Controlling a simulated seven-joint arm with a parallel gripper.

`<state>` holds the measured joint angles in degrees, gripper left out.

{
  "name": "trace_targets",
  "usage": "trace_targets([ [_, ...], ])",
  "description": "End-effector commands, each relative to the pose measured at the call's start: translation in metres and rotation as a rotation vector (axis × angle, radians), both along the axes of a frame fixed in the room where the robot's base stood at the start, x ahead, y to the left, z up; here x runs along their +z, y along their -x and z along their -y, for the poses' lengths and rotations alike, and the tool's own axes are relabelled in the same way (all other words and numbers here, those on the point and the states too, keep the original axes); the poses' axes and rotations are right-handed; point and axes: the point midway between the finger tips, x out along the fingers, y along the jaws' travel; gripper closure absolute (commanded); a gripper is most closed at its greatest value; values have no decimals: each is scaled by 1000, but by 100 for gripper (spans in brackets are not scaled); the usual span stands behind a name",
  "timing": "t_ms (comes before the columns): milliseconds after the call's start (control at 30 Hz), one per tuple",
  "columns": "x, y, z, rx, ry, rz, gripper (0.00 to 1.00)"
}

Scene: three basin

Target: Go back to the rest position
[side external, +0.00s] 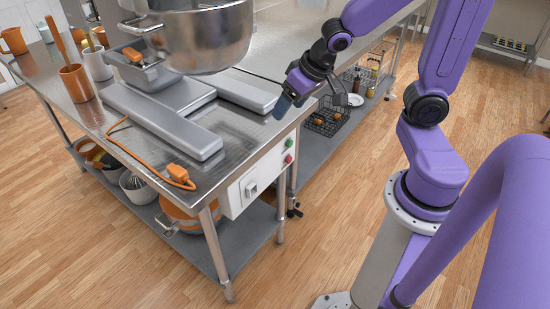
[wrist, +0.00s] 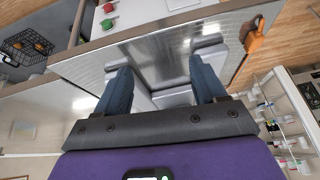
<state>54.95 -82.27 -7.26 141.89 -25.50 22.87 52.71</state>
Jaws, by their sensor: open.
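My gripper (side external: 284,106) hangs at the end of the purple arm, near the table's right edge in the side external view. In the wrist view my gripper (wrist: 163,88) shows two dark blue-grey fingers spread wide apart. Nothing is between them but the view of the mixer base behind. The gripper appears to be in the air, apart from the table; its exact height is hard to tell.
A large mixer with a steel bowl (side external: 200,35) stands on the metal table (side external: 120,118). An orange plug and cord (side external: 178,173) lie at the table's front. A control box (side external: 262,180) with buttons is on its side. A wire basket (side external: 328,120) sits on a lower shelf.

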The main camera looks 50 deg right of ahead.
Motion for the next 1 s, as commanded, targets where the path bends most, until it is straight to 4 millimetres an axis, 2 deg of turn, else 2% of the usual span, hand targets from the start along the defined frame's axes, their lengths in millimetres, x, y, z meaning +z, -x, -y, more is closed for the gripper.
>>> trace_targets([
  [33,1,17,-15,118,40,-32,30],
  [200,2,80,-49,524,167,-162,30],
  [400,4,147,-63,943,254,-293,30],
  [500,6,167,-64,1070,274,-331,30],
  [633,7,178,-64,1143,283,-353,30],
  [1000,7,178,-64,1146,284,-354,30],
])
